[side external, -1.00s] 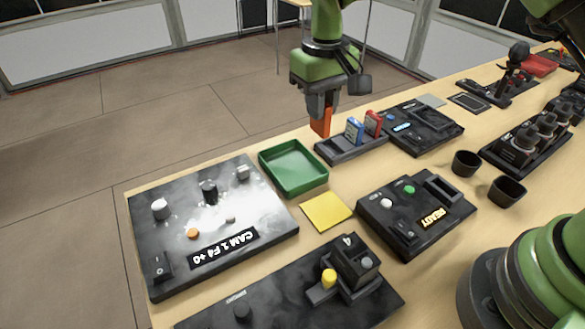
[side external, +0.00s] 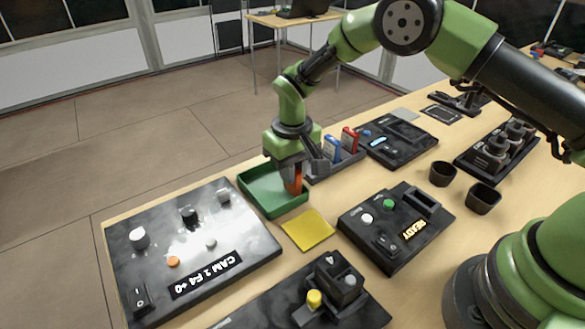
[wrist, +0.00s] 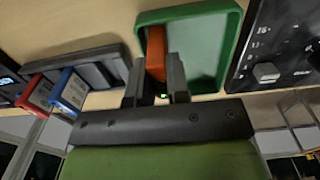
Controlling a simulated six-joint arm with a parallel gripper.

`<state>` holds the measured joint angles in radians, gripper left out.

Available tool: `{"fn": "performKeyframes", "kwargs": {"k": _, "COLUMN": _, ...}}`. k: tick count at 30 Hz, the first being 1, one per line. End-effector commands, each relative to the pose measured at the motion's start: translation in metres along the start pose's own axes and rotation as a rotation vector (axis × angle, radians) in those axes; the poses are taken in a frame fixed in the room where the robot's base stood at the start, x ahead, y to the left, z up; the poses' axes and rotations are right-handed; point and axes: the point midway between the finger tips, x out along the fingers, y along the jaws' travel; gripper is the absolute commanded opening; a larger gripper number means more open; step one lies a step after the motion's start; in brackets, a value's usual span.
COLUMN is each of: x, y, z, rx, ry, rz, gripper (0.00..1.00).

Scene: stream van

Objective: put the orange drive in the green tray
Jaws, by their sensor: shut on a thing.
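The orange drive (side external: 294,178) is held upright between the fingers of my gripper (side external: 288,172). The green tray (side external: 255,203) lies on the table, and the drive and fingertips are over its right part in the side view. In the wrist view the orange drive (wrist: 156,54) shows between the two dark fingers of my gripper (wrist: 156,80), with the green tray (wrist: 234,50) around and behind it. The drive's lower end appears within the tray's outline. I cannot tell whether it touches the tray floor.
A dark rack (side external: 318,172) with a blue drive (side external: 332,149) and a red drive (side external: 349,140) stands close right of the tray. A camera control panel (side external: 196,243) lies left of it. A yellow pad (side external: 308,230) lies in front. Two dark cups (side external: 443,173) stand further right.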

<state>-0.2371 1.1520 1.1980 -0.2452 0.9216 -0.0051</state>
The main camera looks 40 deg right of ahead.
Motion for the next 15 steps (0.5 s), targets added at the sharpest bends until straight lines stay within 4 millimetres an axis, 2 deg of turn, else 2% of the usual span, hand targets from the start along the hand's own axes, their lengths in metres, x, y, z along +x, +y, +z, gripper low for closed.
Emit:
{"fn": "performKeyframes", "kwargs": {"k": 4, "x": 0.0034, "y": 0.0001, "z": 0.0002, "rx": 0.0, "ry": -0.001, "rz": 0.0, "gripper": 0.0}}
{"fn": "performKeyframes", "kwargs": {"k": 5, "x": 0.003, "y": 0.0001, "z": 0.0001, "rx": 0.0, "ry": -0.001, "rz": 0.0, "gripper": 0.23}}
{"fn": "performKeyframes", "kwargs": {"k": 7, "x": 0.0028, "y": 0.0001, "z": 0.0001, "rx": 0.0, "ry": -0.001, "rz": 0.0, "gripper": 0.39}}
{"fn": "performKeyframes", "kwargs": {"k": 8, "x": 0.0027, "y": 0.0001, "z": 0.0001, "rx": 0.0, "ry": -0.001, "rz": 0.0, "gripper": 0.42}}
{"fn": "performKeyframes", "kwargs": {"k": 15, "x": 0.0021, "y": 0.0, "z": 0.0001, "rx": 0.0, "ry": 0.0, "rz": 0.0, "gripper": 0.42}}
